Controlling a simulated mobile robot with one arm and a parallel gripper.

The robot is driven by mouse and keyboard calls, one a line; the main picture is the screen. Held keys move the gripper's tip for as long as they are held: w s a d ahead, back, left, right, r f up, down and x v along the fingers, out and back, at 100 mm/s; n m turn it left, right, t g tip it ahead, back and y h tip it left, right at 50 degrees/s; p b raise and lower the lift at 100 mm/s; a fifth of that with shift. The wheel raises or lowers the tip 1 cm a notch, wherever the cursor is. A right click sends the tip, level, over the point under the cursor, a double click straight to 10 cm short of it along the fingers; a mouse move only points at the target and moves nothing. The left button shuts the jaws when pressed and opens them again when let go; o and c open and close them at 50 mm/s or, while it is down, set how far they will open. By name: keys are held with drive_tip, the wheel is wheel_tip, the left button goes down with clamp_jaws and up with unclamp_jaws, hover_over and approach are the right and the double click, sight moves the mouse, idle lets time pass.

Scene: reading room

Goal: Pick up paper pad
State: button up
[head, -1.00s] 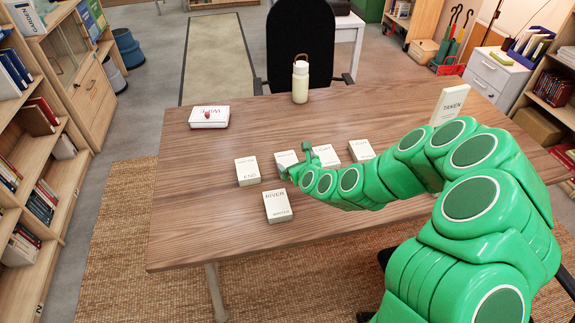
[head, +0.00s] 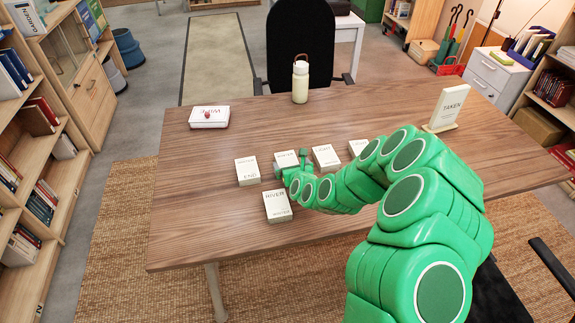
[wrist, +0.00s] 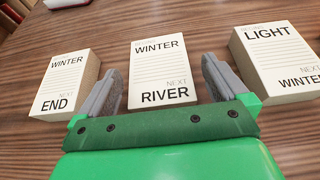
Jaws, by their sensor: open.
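Several white paper pads lie on the wooden table. In the wrist view, the pad lettered WINTER above and RIVER below (wrist: 162,72) lies between the spread fingers of my gripper (wrist: 163,82), just ahead of the palm. My gripper is open, with no contact visible. The WINTER–END pad (wrist: 65,85) is left of it and the LIGHT–WINTER pad (wrist: 278,68) right of it. In the head view, my gripper (head: 291,168) is low over the row and partly hides the WINTER–RIVER pad (head: 286,157). A pad headed RIVER (head: 277,206) lies nearer the front.
The END pad (head: 247,172) and LIGHT pad (head: 326,157) flank the row's middle; another pad (head: 357,147) is partly behind my arm. A white WIPE box (head: 209,117), a bottle (head: 300,83) and a TAKEN sign (head: 449,106) stand farther back. The table's left front is clear.

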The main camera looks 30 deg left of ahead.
sight(288, 162)
drive_tip(key=shift+x, duration=2)
drive_tip(key=shift+s+f, duration=0.15)
drive_tip(key=shift+f, duration=0.05)
drive_tip(key=shift+c, duration=0.3)
drive_tip(key=c, duration=0.9)
